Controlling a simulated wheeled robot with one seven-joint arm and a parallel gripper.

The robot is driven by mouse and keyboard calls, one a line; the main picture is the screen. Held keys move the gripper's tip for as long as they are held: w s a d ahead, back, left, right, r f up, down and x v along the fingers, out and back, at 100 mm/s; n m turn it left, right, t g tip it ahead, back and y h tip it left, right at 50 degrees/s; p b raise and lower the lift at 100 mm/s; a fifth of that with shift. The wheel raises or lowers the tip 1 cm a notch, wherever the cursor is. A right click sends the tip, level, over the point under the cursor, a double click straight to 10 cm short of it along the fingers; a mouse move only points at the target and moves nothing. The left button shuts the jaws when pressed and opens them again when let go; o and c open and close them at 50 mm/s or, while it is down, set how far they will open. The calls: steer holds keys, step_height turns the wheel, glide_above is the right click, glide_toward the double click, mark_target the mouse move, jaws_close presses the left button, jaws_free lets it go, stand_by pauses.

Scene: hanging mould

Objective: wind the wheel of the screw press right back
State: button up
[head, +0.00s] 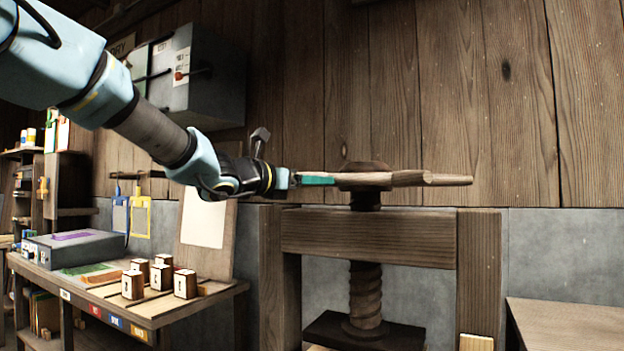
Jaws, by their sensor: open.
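The screw press stands right of centre, with a wooden crossbeam (370,236) on two posts. Its wooden wheel (368,179) sits on top of the threaded screw (365,294), and one spoke handle (447,180) sticks out to the right. A dark pressing plate (362,332) is at the foot of the screw. My gripper (318,180) reaches in from the left at wheel height, its teal fingers at the left side of the wheel. The wheel's left handle is hidden around the fingers. I cannot tell whether they touch it.
A workbench (200,312) at the left carries several small wooden blocks (161,273), a grey box (75,249) and an upright board (205,232). A grey cabinet (190,75) hangs on the plank wall. A wooden table top (565,325) is at the lower right. The space above the wheel is clear.

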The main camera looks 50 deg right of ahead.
jaws_close()
stand_by(0.5)
stand_by(0.8)
